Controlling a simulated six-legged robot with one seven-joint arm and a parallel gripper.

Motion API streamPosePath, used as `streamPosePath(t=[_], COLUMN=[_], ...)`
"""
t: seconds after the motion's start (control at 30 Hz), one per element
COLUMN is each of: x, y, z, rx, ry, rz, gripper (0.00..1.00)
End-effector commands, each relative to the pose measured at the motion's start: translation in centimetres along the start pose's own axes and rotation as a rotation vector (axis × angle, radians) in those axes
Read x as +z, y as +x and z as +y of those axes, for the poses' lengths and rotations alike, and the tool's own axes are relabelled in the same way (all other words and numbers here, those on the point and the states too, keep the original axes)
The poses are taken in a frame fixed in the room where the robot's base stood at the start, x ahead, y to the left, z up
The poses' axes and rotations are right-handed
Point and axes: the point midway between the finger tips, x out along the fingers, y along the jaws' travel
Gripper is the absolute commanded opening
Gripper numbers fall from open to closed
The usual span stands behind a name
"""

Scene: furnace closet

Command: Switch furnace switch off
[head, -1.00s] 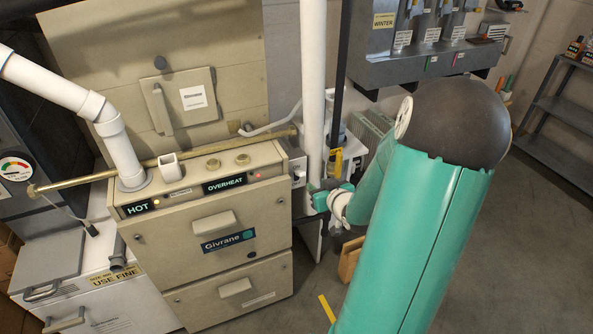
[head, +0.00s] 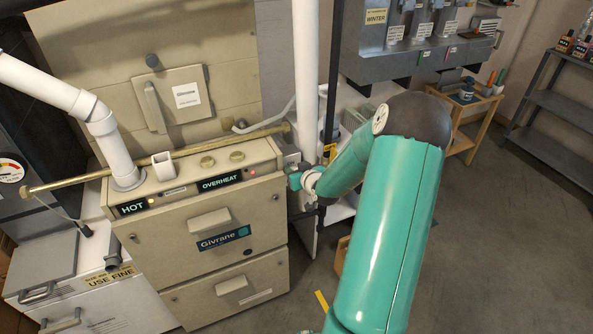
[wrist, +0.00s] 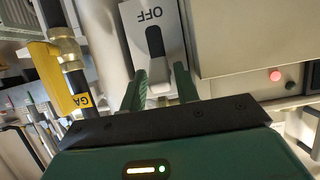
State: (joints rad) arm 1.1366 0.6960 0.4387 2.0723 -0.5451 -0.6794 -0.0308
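The beige furnace (head: 205,215) stands in the head view with lit HOT and OVERHEAT signs. The furnace switch plate (wrist: 178,45) is in the wrist view, on the furnace's side. It has an upside-down OFF label and a dark slot. The pale switch lever (wrist: 159,88) is at the slot's end away from OFF. My gripper (wrist: 161,80) is open, with one green finger on each side of the lever. I cannot tell whether they touch it. In the head view my gripper (head: 293,180) is beside the furnace's right side, mostly hiding the switch.
A brass rod (head: 80,180) runs across behind the furnace top. A wooden stand (head: 463,145) and grey shelves (head: 560,105) are at right, with open floor before them.

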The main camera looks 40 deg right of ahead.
Motion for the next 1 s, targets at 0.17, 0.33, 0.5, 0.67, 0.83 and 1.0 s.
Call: streamPosePath(t=[0.17, 0.33, 0.5, 0.67, 0.83, 1.0], x=[0.0, 0.0, 0.0, 0.2, 0.6, 1.3], y=[0.0, 0.0, -0.1, -0.1, -0.1, -0.1], z=[0.0, 0.0, 0.0, 0.0, -0.1, -0.1], rx=[0.000, 0.000, 0.000, 0.000, -0.002, -0.002], ry=[0.000, 0.000, 0.000, 0.000, 0.001, 0.002], rz=[0.000, 0.000, 0.004, 0.031, 0.102, 0.219], gripper=[0.31, 0.00, 0.00, 0.00, 0.00, 0.00])
